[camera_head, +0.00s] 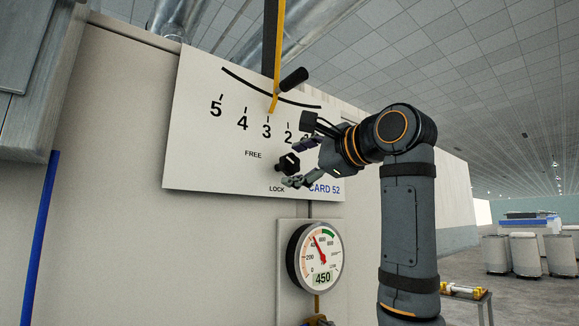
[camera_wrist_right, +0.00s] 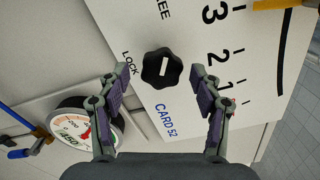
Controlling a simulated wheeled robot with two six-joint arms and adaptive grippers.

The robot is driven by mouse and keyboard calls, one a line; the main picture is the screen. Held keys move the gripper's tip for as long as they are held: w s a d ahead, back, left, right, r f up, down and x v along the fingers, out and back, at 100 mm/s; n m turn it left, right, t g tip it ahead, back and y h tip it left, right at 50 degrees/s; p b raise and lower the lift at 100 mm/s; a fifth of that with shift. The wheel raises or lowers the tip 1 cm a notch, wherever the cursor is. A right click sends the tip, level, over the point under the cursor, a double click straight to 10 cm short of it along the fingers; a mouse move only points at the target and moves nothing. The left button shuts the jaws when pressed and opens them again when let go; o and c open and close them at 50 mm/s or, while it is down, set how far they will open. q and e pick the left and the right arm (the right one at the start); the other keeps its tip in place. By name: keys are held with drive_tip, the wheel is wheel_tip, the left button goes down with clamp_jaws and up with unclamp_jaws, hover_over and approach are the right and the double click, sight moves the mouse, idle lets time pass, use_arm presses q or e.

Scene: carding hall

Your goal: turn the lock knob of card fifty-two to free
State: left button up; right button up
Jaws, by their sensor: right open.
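The lock knob (camera_head: 289,163) is a black lobed knob on the white CARD 52 plate (camera_head: 200,150). In the wrist view the right gripper's fingertips (camera_wrist_right: 156,75) stand either side of the knob, with gaps. My left gripper is not seen.
A yellow pointer (camera_head: 272,100) with a black handle (camera_head: 293,79) stands near the 3 on the plate's scale. A round gauge (camera_head: 320,254) reading 450 is below the plate. A blue rod (camera_head: 40,240) stands left. White drums (camera_head: 525,255) stand far right.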

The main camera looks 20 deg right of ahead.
drive_tip(key=v, duration=0.9)
drive_tip(key=shift+d, duration=0.1)
